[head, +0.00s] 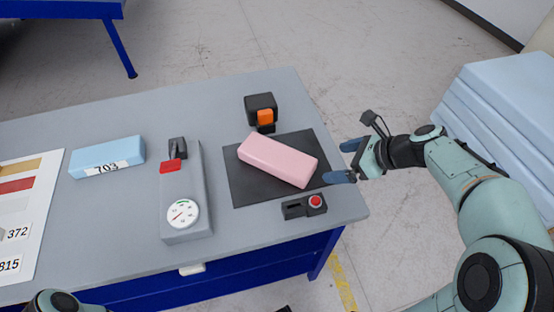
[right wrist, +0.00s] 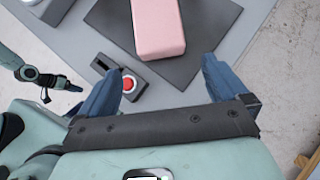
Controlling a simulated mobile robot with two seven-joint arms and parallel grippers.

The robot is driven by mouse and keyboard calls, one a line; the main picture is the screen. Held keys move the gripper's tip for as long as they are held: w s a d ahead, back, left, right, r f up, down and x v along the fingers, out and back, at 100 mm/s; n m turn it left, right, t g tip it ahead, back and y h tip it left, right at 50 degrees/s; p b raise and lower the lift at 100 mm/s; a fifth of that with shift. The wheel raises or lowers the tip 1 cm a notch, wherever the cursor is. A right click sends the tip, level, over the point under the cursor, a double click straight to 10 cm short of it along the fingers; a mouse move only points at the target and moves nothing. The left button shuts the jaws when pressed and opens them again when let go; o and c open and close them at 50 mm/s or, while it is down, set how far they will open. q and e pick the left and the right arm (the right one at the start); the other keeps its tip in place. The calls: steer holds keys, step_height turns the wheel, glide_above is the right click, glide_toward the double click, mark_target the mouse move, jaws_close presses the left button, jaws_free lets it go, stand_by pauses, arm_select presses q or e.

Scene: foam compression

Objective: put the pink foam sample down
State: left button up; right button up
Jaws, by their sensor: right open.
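The pink foam sample (head: 278,160) lies flat on the black mat (head: 247,190) near the right end of the grey table, tilted across the mat in the head view. My right gripper (head: 346,161) is open and empty, just right of the foam and apart from it. In the right wrist view the foam (right wrist: 158,28) shows beyond the open blue fingers (right wrist: 157,85), with nothing between them. Of my left arm only a small part shows at the bottom left of the head view; its gripper is not seen there.
A small box with a red button (head: 305,206) sits at the mat's front edge. A black and orange device (head: 262,110) stands behind the mat. A grey gauge device (head: 186,200), a blue foam block (head: 107,157) labelled 703 and a sample sheet (head: 22,225) are to the left. Blue stacked foam (head: 505,85) is at right.

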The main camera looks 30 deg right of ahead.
mark_target(310, 169)
steer(key=x, duration=0.6)
steer(key=shift+s+b, duration=0.15)
steer(key=shift+b, duration=0.15)
steer(key=x, duration=0.4)
steer(key=shift+s+f+b, duration=0.1)
steer(key=shift+f+b, duration=0.3)
steer(key=shift+f, duration=0.05)
steer(key=shift+w+a+f, duration=0.15)
steer(key=shift+w+f, duration=0.05)
steer(key=shift+w, duration=0.05)
steer(key=shift+c, duration=0.3)
steer(key=c, duration=0.7)
